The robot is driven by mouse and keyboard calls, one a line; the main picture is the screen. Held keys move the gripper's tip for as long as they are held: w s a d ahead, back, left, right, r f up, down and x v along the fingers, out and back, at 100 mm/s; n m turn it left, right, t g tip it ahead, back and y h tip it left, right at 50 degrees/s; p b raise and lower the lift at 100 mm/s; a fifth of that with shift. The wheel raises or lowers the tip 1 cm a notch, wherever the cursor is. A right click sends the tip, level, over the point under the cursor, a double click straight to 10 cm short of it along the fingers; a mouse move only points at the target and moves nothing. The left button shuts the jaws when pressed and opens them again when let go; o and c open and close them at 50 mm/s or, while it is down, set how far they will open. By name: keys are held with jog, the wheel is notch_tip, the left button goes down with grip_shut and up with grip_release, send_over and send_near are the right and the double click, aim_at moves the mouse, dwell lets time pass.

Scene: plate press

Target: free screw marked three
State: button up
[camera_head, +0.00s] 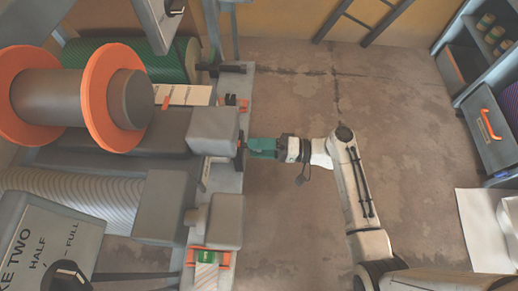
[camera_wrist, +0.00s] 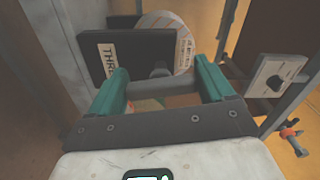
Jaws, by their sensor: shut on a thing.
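In the wrist view, a dark plate with a pale label reading THREE (camera_wrist: 108,60) stands just beyond my gripper (camera_wrist: 161,80). A grey crossbar (camera_wrist: 160,89) lies between my two green fingers, one at each of its ends, and my gripper is shut on it. A dark round hub (camera_wrist: 161,71) shows behind the bar, in front of the plate, so the bar looks like the screw's handle. In the head view my gripper (camera_head: 262,148) is at the right side of a grey block (camera_head: 213,130) on the machine. The screw's thread is hidden.
In the head view, a big orange-flanged roller (camera_head: 98,85) and a ribbed cylinder (camera_head: 80,195) fill the left. A dial box (camera_head: 50,240) is at lower left. A shelf unit (camera_head: 485,125) stands at right. The floor (camera_head: 300,85) between is clear. A knob plate (camera_wrist: 273,82) shows in the wrist view.

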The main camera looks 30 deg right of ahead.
jog(key=n+b, duration=0.2)
jog(key=f+n+b, duration=0.1)
jog(key=n+b, duration=0.1)
jog(key=n, duration=0.1)
jog(key=shift+d+r+n+b, duration=0.15)
jog(key=shift+n+b, duration=0.85)
jog(key=shift+n, duration=0.6)
jog(key=o, duration=0.9)
jog(key=shift+r, duration=0.1)
jog(key=p+v, duration=0.2)
jog(key=v, duration=0.8)
jog(key=shift+s+d, duration=0.2)
jog(key=shift+d, duration=0.1)
